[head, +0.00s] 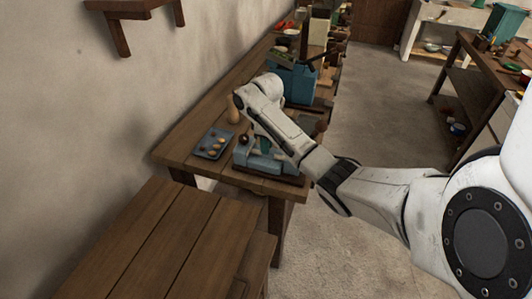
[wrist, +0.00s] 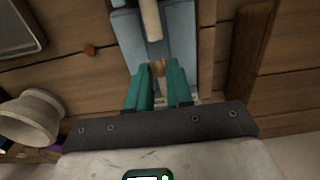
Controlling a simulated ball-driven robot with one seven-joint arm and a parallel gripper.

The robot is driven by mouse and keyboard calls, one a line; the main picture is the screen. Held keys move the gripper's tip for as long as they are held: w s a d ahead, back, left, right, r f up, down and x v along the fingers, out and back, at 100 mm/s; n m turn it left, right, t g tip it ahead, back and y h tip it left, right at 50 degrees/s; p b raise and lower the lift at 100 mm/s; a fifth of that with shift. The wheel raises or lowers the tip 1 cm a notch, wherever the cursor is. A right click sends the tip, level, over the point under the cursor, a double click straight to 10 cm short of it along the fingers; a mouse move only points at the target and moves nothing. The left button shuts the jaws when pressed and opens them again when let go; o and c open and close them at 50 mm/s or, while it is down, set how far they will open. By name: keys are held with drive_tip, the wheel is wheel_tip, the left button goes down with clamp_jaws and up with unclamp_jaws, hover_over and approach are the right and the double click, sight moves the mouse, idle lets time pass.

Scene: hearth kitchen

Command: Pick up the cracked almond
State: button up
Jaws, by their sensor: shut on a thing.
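My gripper (wrist: 159,72) is shut on a small brown nut, the almond (wrist: 157,68), held between the teal fingertips in the wrist view. Whether its shell is cracked is too small to tell. The fingers are over a blue-grey device (wrist: 183,50) with a pale rod (wrist: 150,18) along its middle. In the head view, my gripper (head: 264,146) points down at the same blue-grey device (head: 258,163) near the table's front end. My arm hides part of the device, and the almond cannot be made out there.
A blue tray (head: 214,143) with several small round things lies left of the device on the wooden table (head: 190,133). A tan, bottle-shaped thing (head: 232,110) stands behind the tray. A larger blue machine (head: 296,82) stands further back. A wooden bench (head: 165,235) is in front.

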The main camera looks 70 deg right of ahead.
drive_tip(key=shift+r, duration=0.3)
wheel_tip(320, 180, up, 6)
drive_tip(key=p, duration=0.6)
drive_tip(key=shift+p, duration=0.4)
drive_tip(key=shift+f, duration=0.1)
